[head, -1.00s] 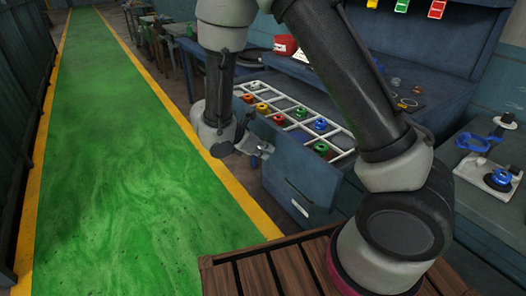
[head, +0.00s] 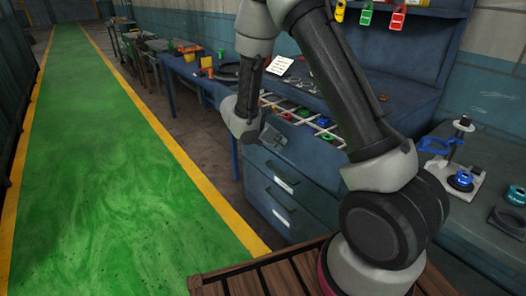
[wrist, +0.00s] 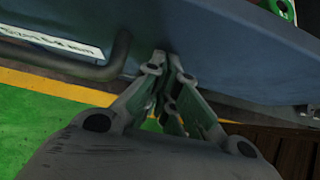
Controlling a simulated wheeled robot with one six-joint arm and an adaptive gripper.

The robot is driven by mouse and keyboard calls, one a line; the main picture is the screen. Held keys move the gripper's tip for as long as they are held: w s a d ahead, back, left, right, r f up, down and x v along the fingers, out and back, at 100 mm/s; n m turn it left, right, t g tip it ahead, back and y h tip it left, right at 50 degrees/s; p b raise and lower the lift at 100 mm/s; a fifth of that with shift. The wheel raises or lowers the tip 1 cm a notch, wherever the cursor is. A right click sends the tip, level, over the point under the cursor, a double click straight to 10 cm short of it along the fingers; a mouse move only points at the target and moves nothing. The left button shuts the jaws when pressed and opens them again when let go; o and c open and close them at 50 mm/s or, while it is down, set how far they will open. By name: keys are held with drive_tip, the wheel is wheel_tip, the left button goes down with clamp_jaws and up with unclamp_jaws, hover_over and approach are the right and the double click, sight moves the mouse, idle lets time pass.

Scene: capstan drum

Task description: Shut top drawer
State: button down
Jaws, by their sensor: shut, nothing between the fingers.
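The top drawer (head: 316,158) is blue-grey and stands partly out of the workbench. A strip of its white divider grid, with small coloured parts in it, shows behind its front. In the wrist view the drawer front (wrist: 235,65) fills the upper part, with a dark bar handle (wrist: 118,55) and a white label (wrist: 50,42). My gripper (head: 284,142) is shut and empty, at the outer face of the drawer front. In the wrist view the closed fingertips (wrist: 168,58) are against or very near that face, beside the handle; exact contact is hard to tell.
Lower drawers with white labels (head: 284,185) are shut below. A side bench at right holds a blue clamp-like fixture (head: 440,147). Coloured tags (head: 366,14) hang above the workbench. The green walkway (head: 110,180) at left is clear.

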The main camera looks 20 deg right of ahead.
sight(308, 128)
drive_tip(key=w+d, duration=0.1)
drive_tip(key=d, duration=0.3)
drive_tip(key=w+d, duration=0.2)
drive_tip(key=d, duration=0.3)
drive_tip(key=w+d, duration=0.1)
drive_tip(key=d, duration=0.4)
drive_tip(key=shift+w+d, duration=0.15)
drive_tip(key=shift+w, duration=0.15)
drive_tip(key=shift+w+d, duration=0.1)
drive_tip(key=shift+d, duration=0.1)
drive_tip(key=shift+r, duration=0.1)
